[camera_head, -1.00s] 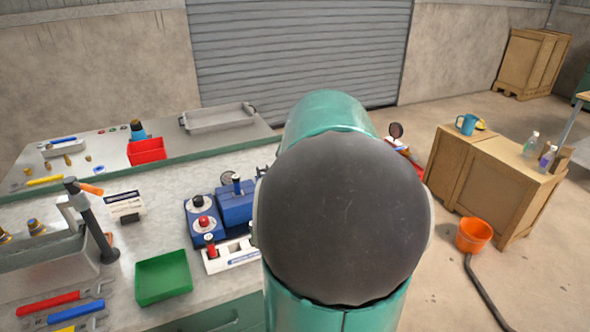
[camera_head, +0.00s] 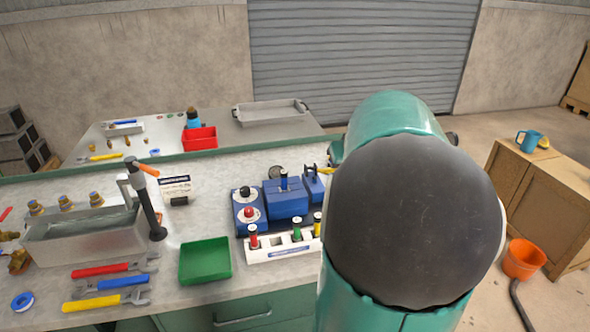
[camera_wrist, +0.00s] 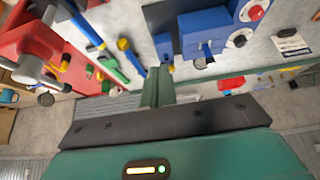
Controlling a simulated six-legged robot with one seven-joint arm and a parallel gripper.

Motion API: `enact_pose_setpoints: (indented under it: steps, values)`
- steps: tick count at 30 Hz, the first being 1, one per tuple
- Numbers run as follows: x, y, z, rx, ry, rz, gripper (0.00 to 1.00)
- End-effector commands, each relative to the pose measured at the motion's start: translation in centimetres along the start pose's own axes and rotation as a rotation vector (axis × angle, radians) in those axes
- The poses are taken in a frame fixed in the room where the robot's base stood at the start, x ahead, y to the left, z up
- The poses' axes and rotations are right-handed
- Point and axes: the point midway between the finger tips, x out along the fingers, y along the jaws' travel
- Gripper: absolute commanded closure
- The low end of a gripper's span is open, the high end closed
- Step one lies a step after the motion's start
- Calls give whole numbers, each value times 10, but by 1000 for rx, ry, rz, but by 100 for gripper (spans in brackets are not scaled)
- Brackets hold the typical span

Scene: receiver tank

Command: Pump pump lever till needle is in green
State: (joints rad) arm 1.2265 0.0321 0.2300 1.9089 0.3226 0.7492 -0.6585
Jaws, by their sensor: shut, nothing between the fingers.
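My gripper (camera_wrist: 158,88) shows in the wrist view as narrow green fingers, shut and empty, above the bench and apart from the things there. In the head view my arm hides it. A black post with an orange-tipped lever (camera_head: 147,168) stands by a metal trough at the bench's left; I cannot tell whether it is the pump lever. A red device with a grey handle (camera_wrist: 42,50) is at the left of the wrist view, hidden in the head view. A small round dial (camera_head: 276,172) sits behind the blue unit (camera_head: 287,197); its needle is not readable.
A white rack (camera_head: 285,247) with coloured plugs, a green tray (camera_head: 205,261) and wrenches (camera_head: 105,300) lie along the bench front. A red bin (camera_head: 199,138) is behind.

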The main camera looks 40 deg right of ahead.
Motion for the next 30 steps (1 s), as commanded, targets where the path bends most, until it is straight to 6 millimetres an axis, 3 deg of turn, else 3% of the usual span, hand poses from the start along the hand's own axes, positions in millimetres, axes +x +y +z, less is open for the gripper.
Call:
enact_pose_setpoints:
  steps: [15,21,30]
  values:
    - [-25,-2,-110,-19,-189,-31,100]
    - [-34,1,-127,1,-239,-8,100]
    - [-36,2,-130,7,-247,-3,100]
